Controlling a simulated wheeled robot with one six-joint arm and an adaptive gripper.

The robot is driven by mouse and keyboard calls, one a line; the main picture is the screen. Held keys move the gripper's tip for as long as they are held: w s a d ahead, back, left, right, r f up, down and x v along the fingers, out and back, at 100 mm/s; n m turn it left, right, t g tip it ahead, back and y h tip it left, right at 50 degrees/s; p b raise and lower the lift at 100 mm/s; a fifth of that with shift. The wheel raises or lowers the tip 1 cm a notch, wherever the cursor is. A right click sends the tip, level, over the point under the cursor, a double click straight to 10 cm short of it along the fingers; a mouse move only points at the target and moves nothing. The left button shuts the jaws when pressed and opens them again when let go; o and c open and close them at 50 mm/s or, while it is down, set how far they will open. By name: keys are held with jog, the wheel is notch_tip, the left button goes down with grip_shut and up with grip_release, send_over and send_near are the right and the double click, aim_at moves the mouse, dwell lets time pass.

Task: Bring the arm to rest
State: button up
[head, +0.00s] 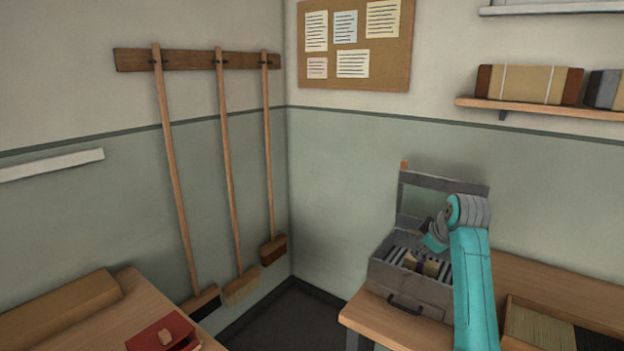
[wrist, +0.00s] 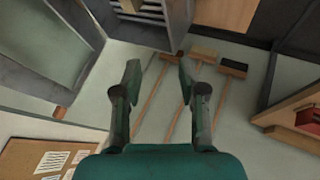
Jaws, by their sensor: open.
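My teal arm (head: 474,285) rises in front of the right-hand bench in the head view and bends over at its top. My gripper (head: 426,229) is small and partly hidden there, above a grey metal box with slats. In the wrist view my gripper (wrist: 160,78) is open, its two dark fingers well apart. Nothing is between the fingers; wall and broom handles show behind the gap. The grey box (head: 408,288) stands on the bench with its frame-like lid (head: 443,183) raised. A tan block (head: 428,267) with a dark band lies in it.
Brooms (head: 231,180) hang from a wooden rail on the left wall. A shelf (head: 540,107) with boxes is at upper right. A wooden tray (head: 536,328) with bristle-like material lies right of my arm. A red box (head: 163,333) sits on the left bench (head: 115,315).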

jog(key=s+a+f+m+t, duration=0.15)
jog(key=s+f, duration=0.35)
jog(key=f, duration=0.7)
jog(key=s+a+f+m, duration=0.25)
jog(key=s+f, duration=0.35)
jog(key=f, duration=0.5)
jog(key=s+a+f+m+t, duration=0.1)
jog(key=s+a+f, duration=0.1)
jog(key=s+f, duration=0.55)
jog(key=s+a+f+t, duration=0.15)
jog(key=s+f, duration=0.25)
jog(key=s, duration=0.6)
jog(key=s+a+r+m+t+h, duration=0.1)
jog(key=s+m, duration=0.1)
jog(key=s, duration=1)
jog(key=s+a+r+m, duration=0.1)
jog(key=s+a, duration=0.1)
jog(key=s, duration=1)
jog(key=s+r+m+t, duration=0.2)
jog(key=s+r, duration=1.2)
jog(key=s, duration=0.2)
jog(key=shift+s+a, duration=0.25)
jog(key=shift+a, duration=0.1)
